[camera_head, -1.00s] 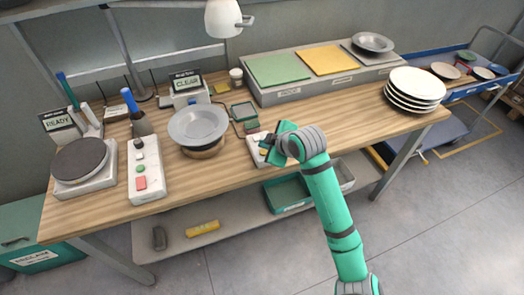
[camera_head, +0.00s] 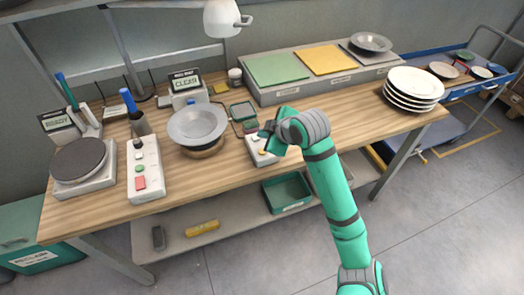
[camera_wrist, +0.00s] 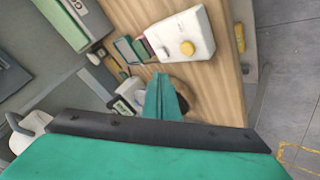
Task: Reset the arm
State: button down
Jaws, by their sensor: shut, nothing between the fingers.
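My green arm reaches up from the lower right in the head view, and my gripper (camera_head: 270,131) hangs above the front part of the wooden workbench (camera_head: 330,138). The gripper is shut with nothing held. In the wrist view my gripper (camera_wrist: 163,76) points toward the tabletop, its green fingers together. A white box with a yellow knob (camera_wrist: 188,48) lies beyond the fingertips, apart from them. The same white box (camera_head: 259,157) sits just below the gripper in the head view, partly covered by it.
A grey plate on a round base (camera_head: 197,122) stands left of my gripper. A stack of white plates (camera_head: 413,88) is at the right end. A raised shelf (camera_head: 315,84) with green and yellow mats lines the back. A lamp (camera_head: 222,18) hangs above. A button box (camera_head: 146,172) sits left.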

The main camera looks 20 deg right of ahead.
dwell(0.5)
jog(key=shift+w+a, duration=0.1)
jog(key=shift+a, duration=0.05)
jog(key=a+f+m+t+y, duration=0.1)
jog(key=a+f+m+t, duration=0.2)
jog(key=a, duration=0.6)
jog(key=a+f+m+t+y, duration=0.1)
jog(key=a+m+t, duration=0.25)
jog(key=a, duration=0.65)
jog(key=s+a+f+m+h, duration=0.1)
jog(key=s+a+f+m, duration=0.2)
jog(key=s+f+m, duration=0.25)
jog(key=s+a+f+m+h, duration=0.15)
jog(key=s+f, duration=0.25)
jog(key=s, duration=0.7)
jog(key=s+f+m+h, duration=0.1)
jog(key=s+f+h, duration=0.25)
jog(key=s, duration=0.65)
jog(key=s+d+r+n+y, duration=0.1)
jog(key=s+d, duration=0.1)
jog(key=s, duration=0.7)
jog(key=s+d+r+n, duration=0.1)
jog(key=s+r, duration=0.1)
jog(key=s, duration=0.6)
jog(key=shift+s+d+n+y, duration=0.35)
jog(key=shift+s+d+y, duration=0.05)
